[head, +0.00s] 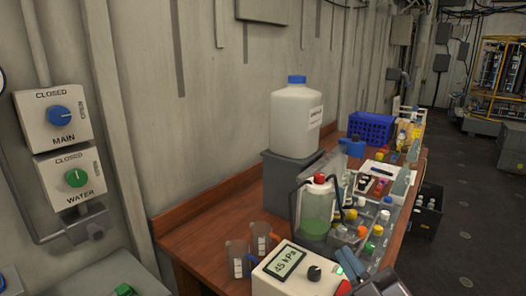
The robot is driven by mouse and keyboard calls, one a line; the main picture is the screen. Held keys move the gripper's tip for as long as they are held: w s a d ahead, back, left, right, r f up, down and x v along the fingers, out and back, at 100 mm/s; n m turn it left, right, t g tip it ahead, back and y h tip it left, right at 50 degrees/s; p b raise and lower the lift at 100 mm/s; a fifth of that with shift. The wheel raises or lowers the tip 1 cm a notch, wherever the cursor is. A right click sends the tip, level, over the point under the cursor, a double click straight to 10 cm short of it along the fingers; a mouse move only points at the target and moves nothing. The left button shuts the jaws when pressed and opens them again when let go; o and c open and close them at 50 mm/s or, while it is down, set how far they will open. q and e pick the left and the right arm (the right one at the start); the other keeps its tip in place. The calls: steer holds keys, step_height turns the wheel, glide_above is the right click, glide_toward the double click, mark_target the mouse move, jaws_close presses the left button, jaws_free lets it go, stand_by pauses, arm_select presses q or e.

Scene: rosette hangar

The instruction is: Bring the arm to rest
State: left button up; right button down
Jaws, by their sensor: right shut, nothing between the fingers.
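My right gripper (356,270) shows at the bottom edge, right of centre, and is cut off by the frame. Its fingers are shut and empty. My left gripper is not in view.
A wooden bench (205,240) runs along the wall with a large white jug (297,118), a bottle of green liquid (316,212), beakers (238,258), several small bottles and a blue crate (371,128). MAIN (55,118) and WATER (73,179) valves are left. Open floor (470,215) lies right.

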steer(key=s+d+f+m+g+h, duration=0.1)
steer(key=d+f+m+g+h, duration=0.3)
steer(key=d+f+m+h, duration=0.5)
steer(key=s+d+f+m+g, duration=0.25)
steer(key=s+f+g, duration=0.35)
steer(key=s+f, duration=0.3)
steer(key=s+d+f+m+g, duration=0.1)
steer(key=s+d+f+g, duration=0.2)
steer(key=s+f+g, duration=0.45)
steer(key=w+f+t, duration=0.5)
steer(key=f+t, duration=0.4)
steer(key=f, duration=0.1)
steer(key=shift+w+a+f+n, duration=0.3)
steer(key=shift+w+f+n, duration=0.1)
steer(key=shift+n, duration=0.05)
